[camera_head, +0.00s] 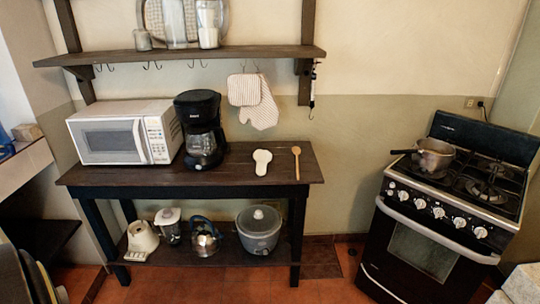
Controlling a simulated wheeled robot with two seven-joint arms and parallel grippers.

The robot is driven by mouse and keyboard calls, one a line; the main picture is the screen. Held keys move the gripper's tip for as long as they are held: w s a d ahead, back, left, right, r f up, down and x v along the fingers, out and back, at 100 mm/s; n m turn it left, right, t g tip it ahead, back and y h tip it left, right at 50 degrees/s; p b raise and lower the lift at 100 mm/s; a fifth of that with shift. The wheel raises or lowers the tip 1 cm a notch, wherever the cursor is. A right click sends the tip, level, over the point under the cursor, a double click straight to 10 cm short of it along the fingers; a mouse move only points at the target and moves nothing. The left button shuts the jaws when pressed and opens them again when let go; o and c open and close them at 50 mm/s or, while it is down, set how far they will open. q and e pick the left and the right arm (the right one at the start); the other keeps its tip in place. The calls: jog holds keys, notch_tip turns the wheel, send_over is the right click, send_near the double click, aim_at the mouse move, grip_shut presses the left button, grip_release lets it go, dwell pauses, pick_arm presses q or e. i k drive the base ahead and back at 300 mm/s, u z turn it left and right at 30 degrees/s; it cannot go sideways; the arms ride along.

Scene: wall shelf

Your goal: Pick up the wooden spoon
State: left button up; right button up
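A wooden spoon (296,161) lies on the right part of the dark wooden table (232,180), its round end toward the wall. A white spoon rest (262,161) lies just left of it, apart from it. Neither of my grippers shows in the head view, so I cannot see whether they are open or shut.
A microwave (110,140) and a black coffee maker (202,130) stand on the table's left half. A wall shelf (190,56) with hooks, cloth and mitt hangs above. A stove (440,215) with a pot (435,154) stands at the right. Floor (330,285) between is clear.

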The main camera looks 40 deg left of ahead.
aim_at(296, 150)
jog(key=u, duration=0.75)
jog(key=i, duration=2.1)
jog(key=z, duration=0.5)
